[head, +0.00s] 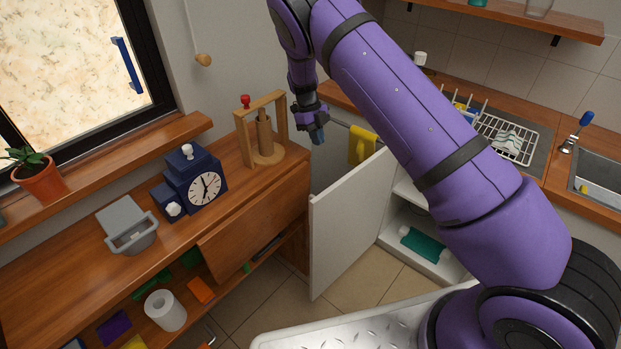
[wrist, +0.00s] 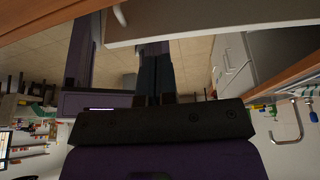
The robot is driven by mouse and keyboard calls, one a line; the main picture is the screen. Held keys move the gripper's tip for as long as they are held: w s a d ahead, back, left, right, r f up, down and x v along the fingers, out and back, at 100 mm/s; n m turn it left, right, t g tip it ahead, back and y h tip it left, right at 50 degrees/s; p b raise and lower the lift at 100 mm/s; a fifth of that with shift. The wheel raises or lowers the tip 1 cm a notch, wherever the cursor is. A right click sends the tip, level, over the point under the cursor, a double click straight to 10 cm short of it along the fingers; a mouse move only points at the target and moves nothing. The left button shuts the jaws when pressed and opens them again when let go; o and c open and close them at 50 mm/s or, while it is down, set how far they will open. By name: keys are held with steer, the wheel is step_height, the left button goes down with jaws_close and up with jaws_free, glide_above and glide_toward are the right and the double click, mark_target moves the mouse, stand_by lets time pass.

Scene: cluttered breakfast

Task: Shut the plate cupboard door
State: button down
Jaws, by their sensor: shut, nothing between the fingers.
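The white cupboard door (head: 345,225) stands wide open in the head view, swung out from the cupboard (head: 430,262) under the right-hand counter. My gripper (head: 318,135) is shut and empty, above the door's top edge and near its left, free end; I cannot tell if it touches the door. In the wrist view my shut fingers (wrist: 155,62) point toward a pale panel edge (wrist: 200,22) that looks like the door, with a small handle near it. My arm hides part of the cupboard opening.
A wooden sideboard (head: 255,200) with a clock (head: 205,188) and a wooden frame stands close left of the door. A yellow cloth (head: 362,145) hangs behind the door. A teal item (head: 424,244) lies inside the cupboard. Tiled floor (head: 345,290) is clear below.

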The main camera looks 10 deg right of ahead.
steer(key=s+d+f, duration=0.2)
steer(key=s+f, duration=0.4)
steer(key=f, duration=0.4)
steer(key=shift+s+d, duration=0.25)
steer(key=shift+d, duration=0.15)
